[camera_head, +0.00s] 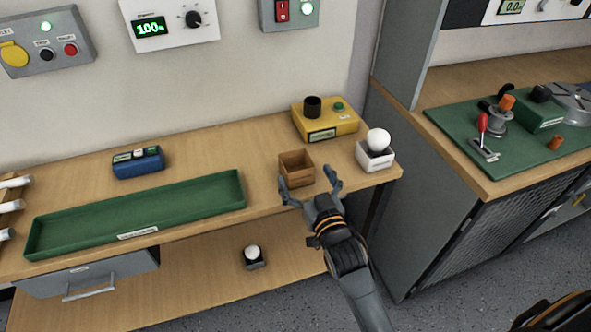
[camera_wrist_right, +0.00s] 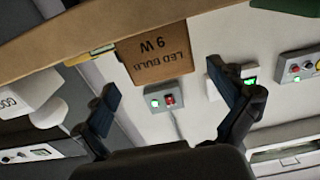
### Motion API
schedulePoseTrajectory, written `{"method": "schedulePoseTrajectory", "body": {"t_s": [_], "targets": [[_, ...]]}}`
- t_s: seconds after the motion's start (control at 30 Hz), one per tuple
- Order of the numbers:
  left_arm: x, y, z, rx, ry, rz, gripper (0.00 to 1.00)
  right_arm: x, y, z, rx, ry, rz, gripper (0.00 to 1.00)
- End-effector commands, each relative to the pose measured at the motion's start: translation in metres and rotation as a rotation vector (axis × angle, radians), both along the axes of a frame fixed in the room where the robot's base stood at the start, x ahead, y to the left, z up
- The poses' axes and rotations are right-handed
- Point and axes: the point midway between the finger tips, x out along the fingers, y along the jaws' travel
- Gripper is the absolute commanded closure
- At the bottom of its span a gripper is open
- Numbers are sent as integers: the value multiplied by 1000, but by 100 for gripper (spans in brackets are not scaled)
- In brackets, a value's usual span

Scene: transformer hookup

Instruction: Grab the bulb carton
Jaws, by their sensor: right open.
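The bulb carton (camera_head: 296,172) is a small brown box with an open top, standing near the front edge of the wooden bench. In the right wrist view the carton (camera_wrist_right: 155,52) appears upside down, with "LED BULB 9 W" printed on its face. My right gripper (camera_head: 309,186) is open and empty in front of the carton. Its fingers are spread wide, one toward each side of the carton. In the wrist view the carton lies beyond the fingertips, between their lines. I cannot tell whether any finger touches it. My left gripper is not in view.
A white holder with a white bulb (camera_head: 378,142) stands close right of the carton. A yellow box (camera_head: 328,122) is behind it. A long green tray (camera_head: 137,212) and a blue device (camera_head: 138,162) lie left. Another bulb (camera_head: 253,253) sits on the lower shelf.

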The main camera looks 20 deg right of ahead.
Motion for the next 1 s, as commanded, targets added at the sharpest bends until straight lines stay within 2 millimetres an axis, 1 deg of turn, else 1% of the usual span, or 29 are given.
{"method": "schedulePoseTrajectory", "body": {"t_s": [0.07, 0.27, 0.4, 0.5, 0.67, 0.7, 0.77, 0.8, 0.87, 0.9, 0.93, 1.0], "targets": [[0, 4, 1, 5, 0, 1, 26, 6, 1, 2, 0, -1, 0, 4], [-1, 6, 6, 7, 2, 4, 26, 35, 5, 7, -1, -2, 0, 4], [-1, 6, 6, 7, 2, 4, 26, 50, 5, 5, -1, 0, 0, 4], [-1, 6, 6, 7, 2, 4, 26, 53, 5, 4, -1, 0, 0, 4], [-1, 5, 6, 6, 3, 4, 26, 52, 5, 4, 0, 1, 0, 4], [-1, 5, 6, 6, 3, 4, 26, 52, 5, 4, 0, 1, 0, 8], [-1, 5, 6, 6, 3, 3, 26, 52, 5, 4, 0, 1, 0, 20], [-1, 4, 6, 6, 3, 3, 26, 52, 5, 4, 0, 0, 0, 28], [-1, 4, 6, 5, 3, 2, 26, 52, 5, 4, 0, 0, 0, 40], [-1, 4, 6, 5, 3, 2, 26, 52, 5, 4, 0, 0, 0, 49], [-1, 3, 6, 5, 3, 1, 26, 52, 5, 4, 0, 1, 0, 55], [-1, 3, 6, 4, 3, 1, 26, 52, 5, 4, 0, 1, 0, 55]]}}
